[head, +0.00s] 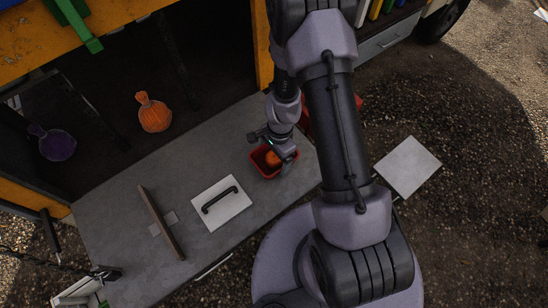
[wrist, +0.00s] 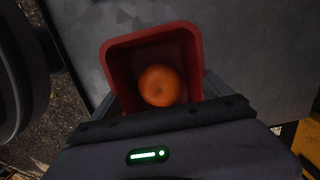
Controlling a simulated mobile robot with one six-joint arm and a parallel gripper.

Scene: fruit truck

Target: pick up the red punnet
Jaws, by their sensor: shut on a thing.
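The red punnet (head: 261,170) sits at the right end of the grey counter in the head view, with an orange fruit (head: 273,158) inside. In the wrist view the red punnet (wrist: 113,63) is upright and open at the top, with the single orange fruit (wrist: 160,86) in it. My gripper (head: 283,159) is over the punnet's near right side in the head view. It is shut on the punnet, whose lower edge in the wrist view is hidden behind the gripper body. I cannot tell whether the punnet touches the counter.
A white plate with a black handle (head: 235,208) lies left of the punnet, with a brown bar (head: 161,222) beyond it. An orange net bag (head: 153,115) and a purple bag (head: 57,145) are further back. Bare counter (head: 115,215) lies at the left.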

